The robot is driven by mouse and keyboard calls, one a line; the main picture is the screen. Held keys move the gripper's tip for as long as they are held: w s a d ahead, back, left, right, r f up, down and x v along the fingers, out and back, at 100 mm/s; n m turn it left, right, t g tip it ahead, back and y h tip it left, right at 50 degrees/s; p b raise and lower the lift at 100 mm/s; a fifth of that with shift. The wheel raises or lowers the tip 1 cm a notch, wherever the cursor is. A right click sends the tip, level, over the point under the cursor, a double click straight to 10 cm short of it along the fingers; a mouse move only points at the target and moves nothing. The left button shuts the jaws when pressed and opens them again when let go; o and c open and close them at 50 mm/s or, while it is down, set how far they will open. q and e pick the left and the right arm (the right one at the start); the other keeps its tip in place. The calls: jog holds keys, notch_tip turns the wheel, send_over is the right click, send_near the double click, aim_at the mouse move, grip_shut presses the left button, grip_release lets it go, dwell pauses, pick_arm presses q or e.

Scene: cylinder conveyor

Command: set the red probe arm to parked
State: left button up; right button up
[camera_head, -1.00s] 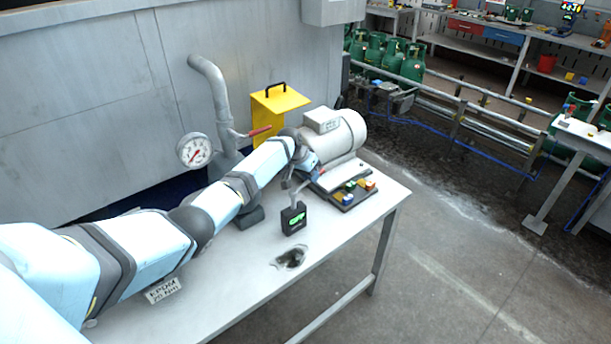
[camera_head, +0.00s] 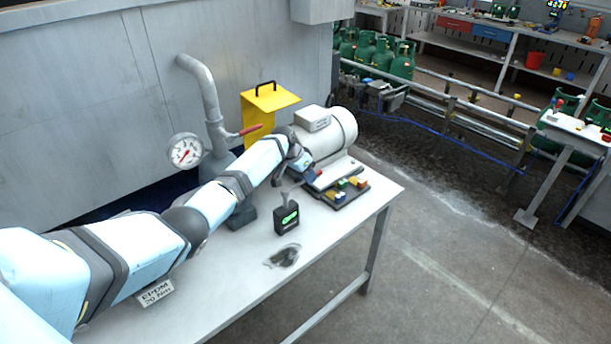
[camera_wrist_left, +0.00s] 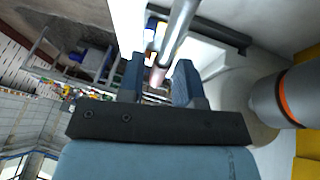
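A red lever arm (camera_head: 250,129) sticks out to the right from the grey standing pipe (camera_head: 205,95) in the head view. It is the clearest red arm-like part; a smaller red bit (camera_head: 317,173) shows beside my gripper. My left gripper (camera_head: 306,174) is at the front of the white motor (camera_head: 338,130), right of and lower than the lever. In the left wrist view, its two dark fingers (camera_wrist_left: 159,85) stand apart. A grey rod (camera_wrist_left: 178,35) with a pinkish end shows in the gap; I cannot tell if they touch it. My right gripper is not in view.
A black device with a green display (camera_head: 287,217) stands on the table (camera_head: 215,285) near my gripper. A small board with coloured blocks (camera_head: 346,192) lies right of it. A round gauge (camera_head: 186,151) and a yellow box (camera_head: 268,103) stand behind my arm.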

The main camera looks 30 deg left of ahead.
pick_arm(q)
jog(key=shift+o, duration=0.6)
jog(key=shift+a+r, duration=0.1)
jog(key=shift+r, duration=0.15)
jog(key=v, duration=1.3)
jog(key=shift+r+b, duration=0.2)
jog(key=shift+b, duration=0.2)
jog(key=shift+s, duration=0.1)
